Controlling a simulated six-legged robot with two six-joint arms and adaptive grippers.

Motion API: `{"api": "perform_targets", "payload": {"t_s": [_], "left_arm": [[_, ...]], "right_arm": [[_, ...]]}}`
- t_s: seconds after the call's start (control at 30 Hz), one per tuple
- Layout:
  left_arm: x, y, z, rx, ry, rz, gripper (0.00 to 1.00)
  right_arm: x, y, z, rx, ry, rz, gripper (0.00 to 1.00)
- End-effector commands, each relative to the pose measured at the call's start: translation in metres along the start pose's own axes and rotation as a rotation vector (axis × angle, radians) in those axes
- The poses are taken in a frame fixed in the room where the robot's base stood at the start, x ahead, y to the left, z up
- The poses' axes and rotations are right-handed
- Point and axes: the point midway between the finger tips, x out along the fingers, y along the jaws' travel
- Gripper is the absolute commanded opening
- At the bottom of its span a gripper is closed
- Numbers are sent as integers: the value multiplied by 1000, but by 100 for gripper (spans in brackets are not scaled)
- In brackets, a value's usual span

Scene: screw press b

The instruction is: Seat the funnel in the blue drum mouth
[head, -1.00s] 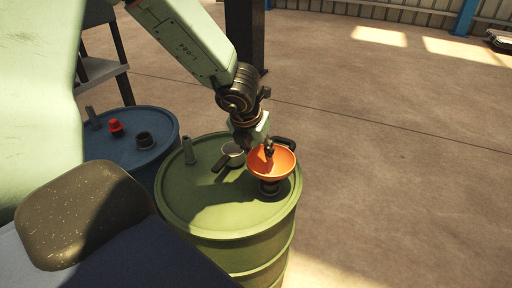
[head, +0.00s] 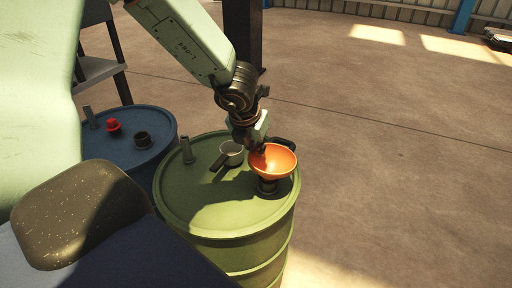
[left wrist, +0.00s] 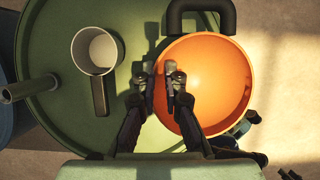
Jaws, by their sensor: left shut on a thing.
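The orange funnel (head: 272,161) is at the right side of the green drum's top, its bowl facing up, directly above a dark neck (head: 267,187). I cannot tell whether its stem is in that neck. My left gripper (head: 257,146) is shut on the left rim of the funnel; in the left wrist view its fingers (left wrist: 160,80) straddle the rim of the orange bowl (left wrist: 215,75). The blue drum (head: 160,160) stands to the left, with a dark open mouth (head: 143,140) on its top. My right gripper is not in view.
The green drum (head: 195,208) also carries a pale mug-like cup (head: 232,150) with a dark handle, a grey upright spout (head: 187,153) and a dark handle loop (left wrist: 228,15). The blue drum has a red cap (head: 113,125) and a grey spout (head: 90,115). Open floor lies right.

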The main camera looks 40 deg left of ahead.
Motion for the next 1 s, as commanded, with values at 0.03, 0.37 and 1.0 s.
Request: {"api": "perform_targets", "payload": {"t_s": [0.03,0.37,1.0], "left_arm": [[0,0,0,1,1,0,0],[0,0,0,1,1,0,0],[-9,0,4,2,0,2,0]], "right_arm": [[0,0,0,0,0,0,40],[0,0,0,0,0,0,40],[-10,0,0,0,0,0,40]]}}
